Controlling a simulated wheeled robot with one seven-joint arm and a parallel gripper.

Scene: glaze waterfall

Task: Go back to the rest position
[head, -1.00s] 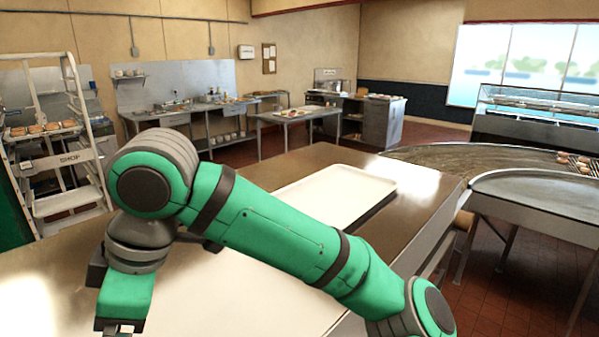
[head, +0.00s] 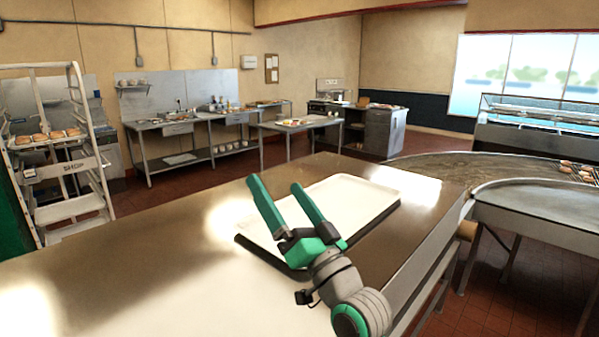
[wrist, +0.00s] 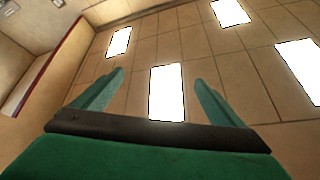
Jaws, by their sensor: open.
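My gripper (head: 278,200) is open and empty above the metal table in the head view. Its two green fingers point up and to the left, in front of a white tray (head: 362,195) on the table. The gripper and wrist hide part of the tray's near side. In the wrist view my gripper (wrist: 152,85) shows spread fingers against the ceiling with bright light panels, and nothing lies between them.
The metal table (head: 130,262) is bare to the left of the tray. A white rack (head: 75,203) with baked goods stands at the left. A curved conveyor (head: 530,208) runs at the right. Work tables (head: 175,128) line the back wall.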

